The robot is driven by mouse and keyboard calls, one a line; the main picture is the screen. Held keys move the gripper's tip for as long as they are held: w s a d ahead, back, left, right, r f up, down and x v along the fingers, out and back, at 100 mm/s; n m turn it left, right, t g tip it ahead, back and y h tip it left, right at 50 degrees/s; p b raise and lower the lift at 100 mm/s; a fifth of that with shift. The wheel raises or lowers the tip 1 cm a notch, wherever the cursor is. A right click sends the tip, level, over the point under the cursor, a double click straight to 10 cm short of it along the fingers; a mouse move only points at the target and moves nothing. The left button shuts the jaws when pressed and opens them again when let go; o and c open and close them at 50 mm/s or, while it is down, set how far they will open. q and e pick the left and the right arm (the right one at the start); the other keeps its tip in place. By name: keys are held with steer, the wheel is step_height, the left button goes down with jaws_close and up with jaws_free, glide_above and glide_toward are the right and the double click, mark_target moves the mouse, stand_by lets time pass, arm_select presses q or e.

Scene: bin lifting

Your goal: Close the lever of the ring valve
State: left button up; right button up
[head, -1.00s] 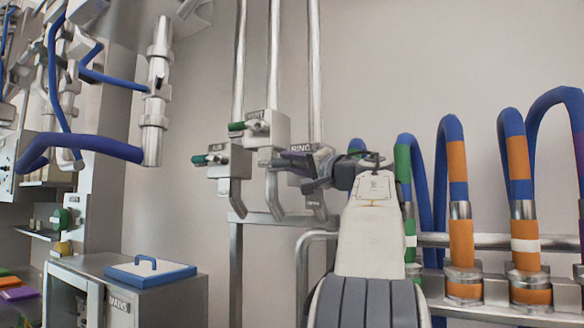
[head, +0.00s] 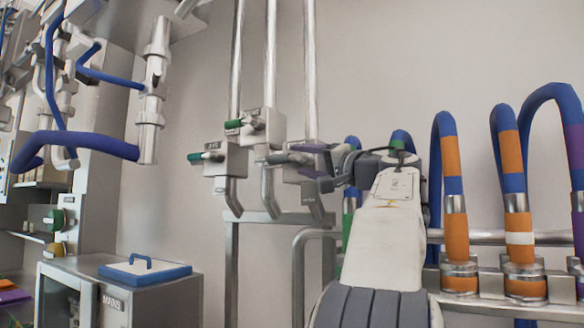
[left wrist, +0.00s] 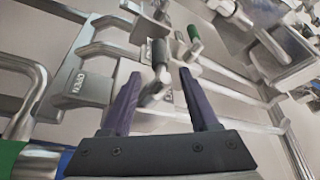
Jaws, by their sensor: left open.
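The ring valve (head: 314,190) is the right one of three wall valves in the head view. In the left wrist view, a lever with a dark grey handle (left wrist: 159,58) stands between the two purple fingers of my left gripper (left wrist: 157,82). The fingers are apart, with a gap visible on each side of the lever. A plate marked OPEN (left wrist: 75,84) is left of the fingers. My right gripper is not in view.
Two neighbouring valves with green handles, the lower left one (head: 222,158) and the upper one (head: 263,128), sit close to the left. Blue and orange hoses (head: 455,235) stand at the right. A cabinet with a blue-edged lid (head: 146,271) is at lower left.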

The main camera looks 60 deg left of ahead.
arm_select(q)
steer(key=b+v, duration=0.1)
steer(key=v, duration=0.3)
steer(key=shift+w+d+f, duration=0.1)
steer(key=shift+d, duration=0.3)
